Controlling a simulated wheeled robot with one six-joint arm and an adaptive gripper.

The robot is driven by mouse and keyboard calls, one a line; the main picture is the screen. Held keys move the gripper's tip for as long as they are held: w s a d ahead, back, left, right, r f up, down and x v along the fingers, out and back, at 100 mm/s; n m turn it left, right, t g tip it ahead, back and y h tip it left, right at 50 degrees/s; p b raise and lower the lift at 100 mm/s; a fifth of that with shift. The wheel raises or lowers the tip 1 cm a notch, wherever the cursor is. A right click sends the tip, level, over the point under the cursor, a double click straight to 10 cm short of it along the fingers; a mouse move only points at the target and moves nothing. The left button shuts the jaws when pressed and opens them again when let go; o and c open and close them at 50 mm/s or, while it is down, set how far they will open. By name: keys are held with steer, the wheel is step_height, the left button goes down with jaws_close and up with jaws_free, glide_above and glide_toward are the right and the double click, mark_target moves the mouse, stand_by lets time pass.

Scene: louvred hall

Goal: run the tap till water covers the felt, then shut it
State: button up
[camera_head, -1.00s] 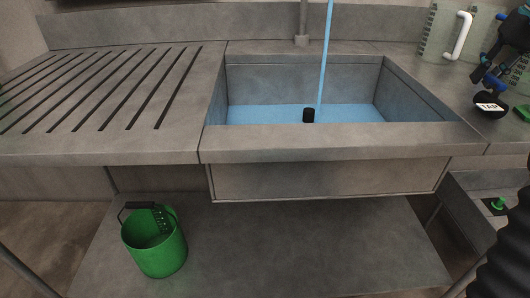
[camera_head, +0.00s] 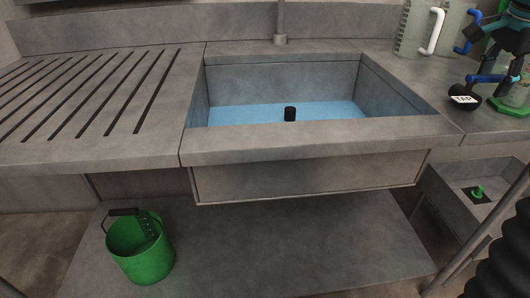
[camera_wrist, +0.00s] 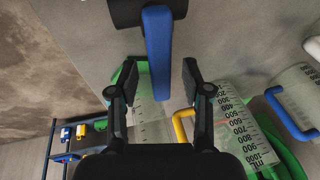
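The tap's black base (camera_head: 463,98) with a white TAP label stands at the right of the counter. Its blue lever (camera_head: 490,79) points right; in the wrist view the lever (camera_wrist: 158,55) reaches between my gripper's fingers. My gripper (camera_wrist: 157,75) is open, with a gap on both sides of the lever. In the head view my gripper is over the tap at the right edge, partly cut off. Blue water (camera_head: 240,114) lies in the sink (camera_head: 310,138), with no stream falling. I cannot make out any felt.
Clear measuring jugs (camera_head: 413,28) stand behind the tap, with white and blue handles. A green-based vessel (camera_head: 516,105) is close beside it. A lower basin (camera_head: 465,190) with a green knob is at right. A green bucket (camera_head: 140,250) stands on the lower shelf.

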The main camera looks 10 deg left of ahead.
mark_target(495, 77)
steer(key=shift+w+v, duration=0.2)
steer(key=shift+v, duration=1.4)
steer(key=shift+w+v, duration=0.25)
steer(key=shift+v, duration=1.4)
steer(key=shift+d+r, duration=0.15)
steer(key=shift+r, duration=0.2)
steer(key=shift+s+r, duration=0.1)
steer(key=s+a+r, duration=0.2)
steer(key=s+a, duration=0.1)
steer(key=s, duration=0.3)
steer(key=s+a+r, duration=0.2)
steer(key=s, duration=0.4)
steer(key=shift+a+r, duration=0.3)
steer(key=shift+a, duration=0.05)
steer(key=shift+s, duration=0.1)
